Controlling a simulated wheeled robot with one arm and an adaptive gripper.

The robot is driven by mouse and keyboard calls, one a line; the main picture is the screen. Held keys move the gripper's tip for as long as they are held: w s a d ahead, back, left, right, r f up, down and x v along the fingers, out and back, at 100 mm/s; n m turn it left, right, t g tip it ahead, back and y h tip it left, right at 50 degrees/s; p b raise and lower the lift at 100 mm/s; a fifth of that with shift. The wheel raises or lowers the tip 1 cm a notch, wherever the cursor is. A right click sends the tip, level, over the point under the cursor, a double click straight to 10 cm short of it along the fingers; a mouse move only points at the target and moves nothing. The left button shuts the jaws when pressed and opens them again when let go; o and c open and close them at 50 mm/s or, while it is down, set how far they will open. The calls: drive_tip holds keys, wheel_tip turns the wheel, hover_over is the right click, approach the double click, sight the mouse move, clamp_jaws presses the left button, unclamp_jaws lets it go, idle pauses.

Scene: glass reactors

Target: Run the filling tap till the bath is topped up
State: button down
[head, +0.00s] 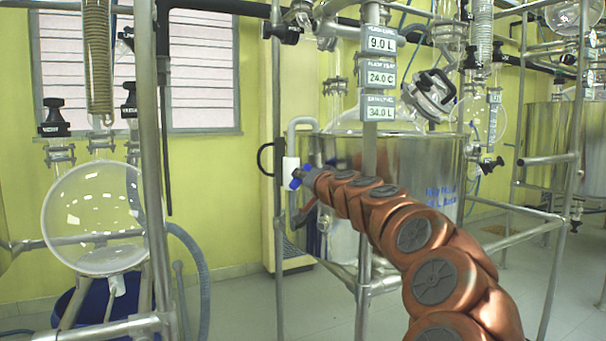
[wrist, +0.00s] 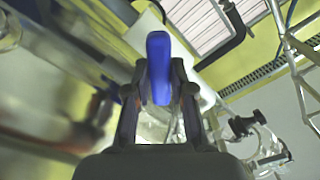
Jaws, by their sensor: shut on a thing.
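The filling tap (head: 292,165) is a white body on a grey bent pipe at the left rim of the steel bath (head: 340,155). Its blue handle (wrist: 158,65) stands between the two dark fingers of my gripper (wrist: 160,97) in the wrist view. My gripper (head: 305,178) is shut on this handle; in the head view only small blue parts show beside it. Three displays on the post read 9.0 L, 24.0 C and, on the lowest display (head: 379,108), 34.0 L. The water surface and the tap's outlet cannot be made out.
Metal frame posts (head: 279,200) stand close around the bath and my arm. A round glass flask (head: 95,218) with a blue vessel below is at the left. Glassware with a black-handled clamp (head: 430,92) hangs above the bath. Another steel bath (head: 548,140) stands at the right.

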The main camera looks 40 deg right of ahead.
drive_tip(key=shift+m+p, duration=4.15)
drive_tip(key=shift+m, duration=0.65)
drive_tip(key=c, duration=1)
unclamp_jaws()
drive_tip(key=v, duration=0.7)
drive_tip(key=shift+s+a, duration=0.15)
drive_tip(key=shift+s, duration=0.05)
